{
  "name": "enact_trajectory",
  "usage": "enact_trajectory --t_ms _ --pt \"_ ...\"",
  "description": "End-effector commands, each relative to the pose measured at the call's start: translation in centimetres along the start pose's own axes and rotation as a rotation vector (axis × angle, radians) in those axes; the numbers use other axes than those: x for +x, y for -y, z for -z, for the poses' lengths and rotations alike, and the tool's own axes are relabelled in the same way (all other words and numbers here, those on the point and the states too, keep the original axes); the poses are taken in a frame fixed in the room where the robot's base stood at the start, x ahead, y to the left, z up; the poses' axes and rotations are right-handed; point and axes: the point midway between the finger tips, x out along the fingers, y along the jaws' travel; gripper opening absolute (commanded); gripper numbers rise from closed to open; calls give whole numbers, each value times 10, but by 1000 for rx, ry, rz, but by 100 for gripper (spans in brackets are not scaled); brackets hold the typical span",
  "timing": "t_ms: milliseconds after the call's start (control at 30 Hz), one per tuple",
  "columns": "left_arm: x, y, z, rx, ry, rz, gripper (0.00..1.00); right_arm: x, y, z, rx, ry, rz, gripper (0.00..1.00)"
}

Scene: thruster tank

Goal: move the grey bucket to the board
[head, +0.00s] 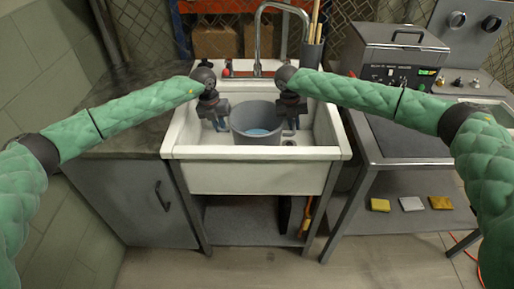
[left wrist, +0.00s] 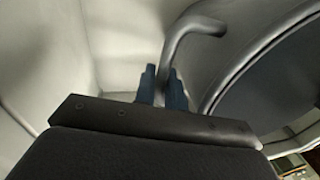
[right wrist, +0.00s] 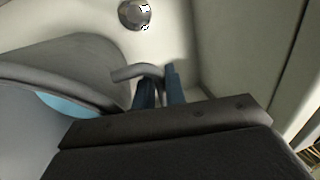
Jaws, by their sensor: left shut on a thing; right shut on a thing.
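The grey bucket (head: 257,124) stands inside the white sink, with some blue water in it. My left gripper (head: 219,122) is at its left side, shut on a grey bar handle (left wrist: 190,30) of the bucket; the bucket's wall (left wrist: 245,75) is to the right in the left wrist view. My right gripper (head: 290,127) is at its right side, shut on the other handle (right wrist: 135,71); the bucket (right wrist: 70,70) also shows in the right wrist view. I cannot tell whether the bucket touches the sink floor. I cannot tell which surface is the board.
The sink (head: 255,180) has a raised front rim and a tap (head: 262,35) behind the bucket. A dark counter (head: 120,110) is at the left. At the right stand a grey worktop (head: 400,145) and a metal machine (head: 400,50). Sponges (head: 411,204) lie on the lower shelf.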

Motion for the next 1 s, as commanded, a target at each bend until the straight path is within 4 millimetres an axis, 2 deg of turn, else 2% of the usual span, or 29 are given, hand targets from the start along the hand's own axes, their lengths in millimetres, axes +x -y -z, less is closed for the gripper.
enact_trajectory --t_ms 633,1000 --pt "0 -2 0 -2 -1 -3 0 0 3 -2 5 1 2 0" --pt "-8 -1 0 -2 0 -3 0 -8 4 -2 6 2 2 0"
